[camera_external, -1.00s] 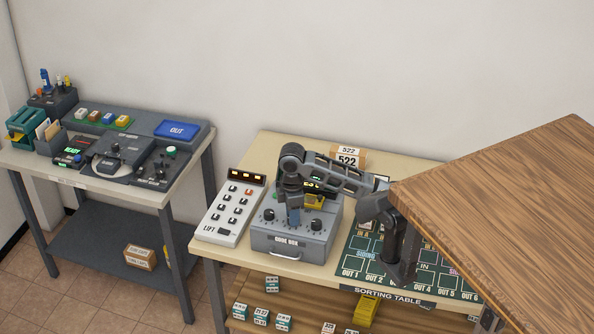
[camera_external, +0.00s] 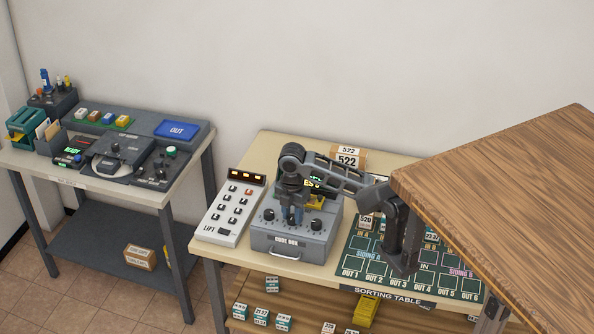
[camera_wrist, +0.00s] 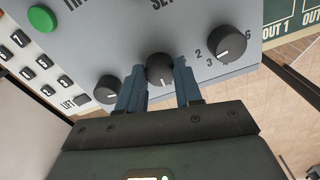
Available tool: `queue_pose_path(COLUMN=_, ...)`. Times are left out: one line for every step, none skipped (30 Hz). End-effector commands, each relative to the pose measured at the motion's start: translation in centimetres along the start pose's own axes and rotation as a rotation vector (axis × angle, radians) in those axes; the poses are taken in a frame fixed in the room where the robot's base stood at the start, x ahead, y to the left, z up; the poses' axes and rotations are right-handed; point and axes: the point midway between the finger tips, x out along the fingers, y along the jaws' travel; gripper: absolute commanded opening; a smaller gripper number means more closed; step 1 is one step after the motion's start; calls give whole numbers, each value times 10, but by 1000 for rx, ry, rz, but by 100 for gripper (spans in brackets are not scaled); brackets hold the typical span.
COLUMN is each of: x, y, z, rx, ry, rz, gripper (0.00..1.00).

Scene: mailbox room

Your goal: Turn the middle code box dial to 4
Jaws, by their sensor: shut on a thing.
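The grey code box (camera_external: 287,248) stands on the table with three black dials in a row on its sloped top. The middle dial (camera_wrist: 160,69) sits between my gripper's two blue fingers (camera_wrist: 160,88), which are shut on it from both sides. The left dial (camera_wrist: 107,89) and right dial (camera_wrist: 231,43) are free. The digits around the middle dial are hidden by the fingers, so I cannot tell its setting. In the external view my gripper (camera_external: 292,216) points down on the box, covering the middle dial.
The lift panel (camera_external: 230,212) with several buttons is just left of the box. The green sorting table mat (camera_external: 390,285) lies to its right. Boxes marked 522 (camera_external: 347,160) stand behind. A second table with a machine (camera_external: 122,160) is at far left. A brown wood surface (camera_external: 500,200) fills the right.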

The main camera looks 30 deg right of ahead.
Motion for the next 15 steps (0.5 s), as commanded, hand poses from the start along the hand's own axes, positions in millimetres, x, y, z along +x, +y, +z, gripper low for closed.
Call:
queue_pose_path(x=-1, y=0, z=0, rx=-16, ry=1, rz=1, gripper=4)
queue_pose_path(x=-1, y=0, z=0, rx=-25, ry=1, rz=1, gripper=4)
queue_pose_path(x=-1, y=0, z=0, rx=-36, ry=1, rz=1, gripper=4)
queue_pose_path(x=-1, y=0, z=0, rx=-42, ry=1, rz=2, gripper=4)
queue_pose_path(x=-1, y=0, z=0, rx=-47, ry=1, rz=2, gripper=4)
queue_pose_path(x=-1, y=0, z=0, rx=-54, ry=1, rz=1, gripper=4)
queue_pose_path(x=-1, y=0, z=0, rx=-58, ry=1, rz=2, gripper=4)
queue_pose_path(x=-1, y=0, z=0, rx=-61, ry=1, rz=2, gripper=4)
queue_pose_path(x=0, y=0, z=0, rx=-64, ry=1, rz=2, gripper=4)
queue_pose_path(x=0, y=0, z=0, rx=-66, ry=1, rz=2, gripper=4)
queue_pose_path(x=0, y=0, z=0, rx=-67, ry=1, rz=2, gripper=4)
queue_pose_path(x=0, y=0, z=0, rx=-67, ry=1, rz=2, gripper=4)
queue_pose_path(x=0, y=0, z=0, rx=-68, ry=1, rz=2, gripper=4)
queue_pose_path(x=0, y=0, z=0, rx=-68, ry=1, rz=2, gripper=4)
queue_pose_path(x=0, y=0, z=0, rx=-68, ry=1, rz=2, gripper=4)
